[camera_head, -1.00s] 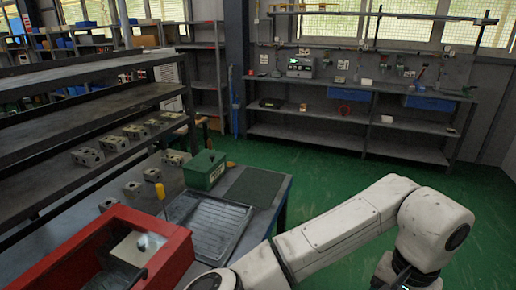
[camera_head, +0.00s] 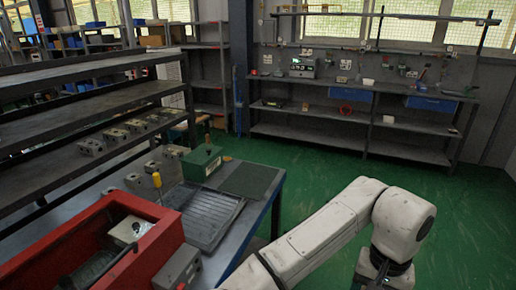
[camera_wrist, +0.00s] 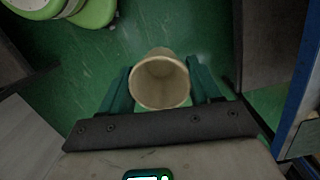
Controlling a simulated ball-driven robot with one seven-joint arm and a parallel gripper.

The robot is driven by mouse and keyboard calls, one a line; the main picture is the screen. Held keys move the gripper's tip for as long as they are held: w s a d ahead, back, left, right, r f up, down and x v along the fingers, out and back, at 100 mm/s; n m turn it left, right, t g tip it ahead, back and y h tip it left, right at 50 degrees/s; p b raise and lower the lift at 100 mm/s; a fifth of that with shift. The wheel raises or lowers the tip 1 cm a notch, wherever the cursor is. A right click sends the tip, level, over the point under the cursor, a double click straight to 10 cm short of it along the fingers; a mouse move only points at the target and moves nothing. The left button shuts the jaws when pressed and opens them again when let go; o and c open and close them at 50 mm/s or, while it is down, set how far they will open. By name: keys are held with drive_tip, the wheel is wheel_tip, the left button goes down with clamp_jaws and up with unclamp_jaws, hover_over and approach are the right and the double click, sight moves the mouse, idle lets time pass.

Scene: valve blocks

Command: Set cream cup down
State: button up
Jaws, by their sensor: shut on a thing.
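The cream cup (camera_wrist: 161,84) shows in the wrist view, its open mouth facing the camera and its inside empty. My gripper (camera_wrist: 160,84) is shut on it, with one green finger on each side of the cup. Green floor shows below and around the held cup. In the head view my arm reaches to the lower right, and neither the cup nor the fingertips can be seen there.
A workbench (camera_head: 262,207) at the left holds a red bin (camera_head: 157,215), a black tray (camera_head: 213,214), a green box (camera_head: 202,162) and several grey valve blocks. A long shelf bench (camera_head: 420,127) stands at the back wall. Green floor (camera_head: 325,172) between them is clear.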

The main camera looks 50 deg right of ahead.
drive_tip(key=w+a+f+n, duration=0.2)
drive_tip(key=w+f+n, duration=0.3)
drive_tip(key=w, duration=0.5)
drive_tip(key=w+a+f+n, duration=0.5)
drive_tip(key=w+a+f, duration=0.1)
drive_tip(key=a, duration=0.3)
drive_tip(key=w+a+f+n+g+h, duration=0.1)
drive_tip(key=w+a+f+n, duration=0.4)
drive_tip(key=w+a+f, duration=0.2)
drive_tip(key=a+f, duration=0.2)
drive_tip(key=shift+w+a, duration=0.2)
drive_tip(key=shift+a, duration=0.1)
drive_tip(key=shift+r, duration=0.15)
